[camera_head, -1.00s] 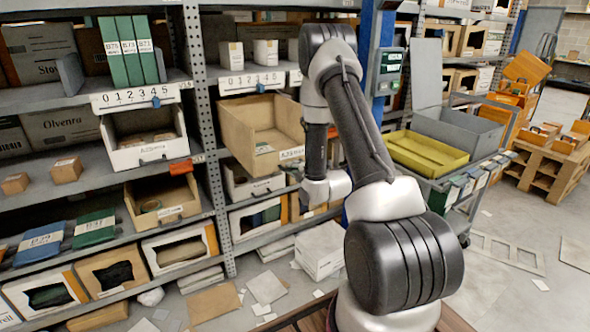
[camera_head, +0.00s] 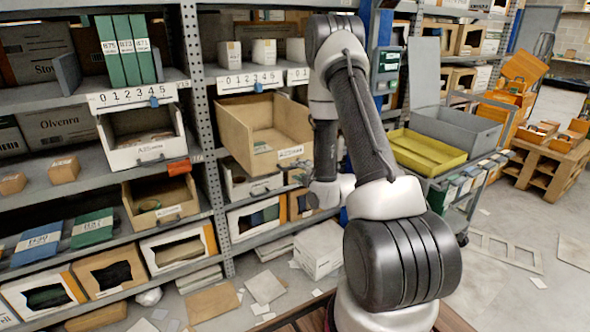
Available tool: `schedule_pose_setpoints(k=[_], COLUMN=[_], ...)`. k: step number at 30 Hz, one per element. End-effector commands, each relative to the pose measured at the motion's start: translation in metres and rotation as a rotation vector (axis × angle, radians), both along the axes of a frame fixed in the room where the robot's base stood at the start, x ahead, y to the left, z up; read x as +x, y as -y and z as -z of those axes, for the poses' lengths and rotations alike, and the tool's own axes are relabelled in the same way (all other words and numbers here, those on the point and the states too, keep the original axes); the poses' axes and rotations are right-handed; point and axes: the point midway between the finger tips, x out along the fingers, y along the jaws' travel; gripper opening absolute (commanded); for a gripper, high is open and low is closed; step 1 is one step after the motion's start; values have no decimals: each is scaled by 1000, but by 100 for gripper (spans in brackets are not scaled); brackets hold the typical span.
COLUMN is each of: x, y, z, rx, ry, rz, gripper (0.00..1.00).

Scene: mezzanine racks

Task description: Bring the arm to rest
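My arm stands in the middle of the view, in front of the racks. It rises from its base, bends at the top, and its forearm hangs down towards the shelves. The far end of the arm is near the lower shelf bins, beside the rack upright.
The shelving rack (camera_head: 198,120) with boxes and bins fills the left. A large open cardboard bin (camera_head: 240,130) juts out left of my arm. A yellow tray (camera_head: 428,150) sits on a cart at right. Cardboard and papers litter the floor; a wooden pallet (camera_head: 545,165) stands far right.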

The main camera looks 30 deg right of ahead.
Motion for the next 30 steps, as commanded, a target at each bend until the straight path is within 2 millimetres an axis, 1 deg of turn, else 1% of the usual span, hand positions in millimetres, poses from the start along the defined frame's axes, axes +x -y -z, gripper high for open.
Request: schedule_pose_setpoints(k=[1,3,6,20,23,24,26,29,30], x=[-7,-14,-20,-21,-21,-22,-27,-51,-69], y=[1,1,1,1,1,1,0,2,4], z=[-2,-3,-4,-5,-5,-1,18,67,90], rx=[1,1,1,0,24,58,139,308,382], ry=[0,0,0,1,0,-18,-102,-333,-448], rz=[1,1,1,0,5,13,35,130,194], gripper=[35,35,35,35,35,35,35,35,35])
